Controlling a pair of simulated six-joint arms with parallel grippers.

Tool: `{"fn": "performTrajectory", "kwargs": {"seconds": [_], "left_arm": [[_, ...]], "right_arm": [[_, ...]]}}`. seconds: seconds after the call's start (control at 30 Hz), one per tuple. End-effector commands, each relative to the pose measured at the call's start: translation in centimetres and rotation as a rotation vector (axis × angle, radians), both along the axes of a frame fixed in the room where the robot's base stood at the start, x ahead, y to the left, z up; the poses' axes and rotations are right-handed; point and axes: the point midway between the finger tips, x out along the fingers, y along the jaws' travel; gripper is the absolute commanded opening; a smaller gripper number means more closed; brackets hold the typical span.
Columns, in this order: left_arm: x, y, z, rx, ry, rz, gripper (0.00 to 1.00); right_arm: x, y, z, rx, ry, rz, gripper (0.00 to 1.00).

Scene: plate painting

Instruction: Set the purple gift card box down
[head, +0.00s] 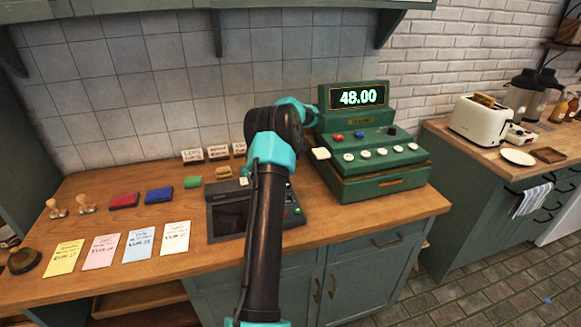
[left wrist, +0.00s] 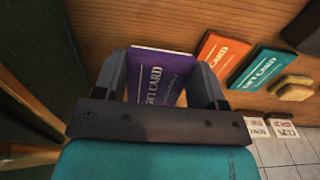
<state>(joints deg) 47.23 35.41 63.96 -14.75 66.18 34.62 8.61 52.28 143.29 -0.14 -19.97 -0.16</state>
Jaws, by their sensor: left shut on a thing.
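The purple gift card box (left wrist: 157,78) is between the two fingers of my left gripper (left wrist: 168,88) in the left wrist view. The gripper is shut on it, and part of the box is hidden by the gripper. Wooden counter shows around it; I cannot tell whether the box touches the counter. An orange gift card box (left wrist: 222,54) and a teal gift card box (left wrist: 258,68) lie to its right. In the head view my arm hides the gripper and the purple box. My right gripper is not in view.
A green cash register (head: 372,150) reads 48.00 at the right of the counter (head: 85,190). A dark card terminal (head: 228,222) stands partly behind my arm. Small signs (head: 192,155), ink pads (head: 159,195) and coloured price cards (head: 139,243) occupy the left side.

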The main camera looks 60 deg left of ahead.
Motion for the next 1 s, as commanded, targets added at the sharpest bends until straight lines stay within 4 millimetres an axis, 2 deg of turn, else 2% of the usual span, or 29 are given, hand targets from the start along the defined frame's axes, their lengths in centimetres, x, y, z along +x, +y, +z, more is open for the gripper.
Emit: {"fn": "performTrajectory", "kwargs": {"seconds": [0.4, 0.83, 0.87, 1.0], "left_arm": [[0.0, -0.1, -4.8, -0.002, 0.001, -0.001, 0.42], [0.0, 0.0, -5.3, -0.001, 0.000, -0.001, 0.42], [0.0, 0.0, -5.3, -0.001, 0.000, -0.001, 0.66], [0.0, 0.0, -5.3, -0.001, 0.000, 0.000, 0.79]], "right_arm": [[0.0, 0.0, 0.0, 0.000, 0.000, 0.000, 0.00], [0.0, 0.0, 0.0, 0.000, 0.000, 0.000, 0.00], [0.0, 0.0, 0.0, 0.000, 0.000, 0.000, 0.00], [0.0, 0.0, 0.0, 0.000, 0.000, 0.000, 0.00]]}}
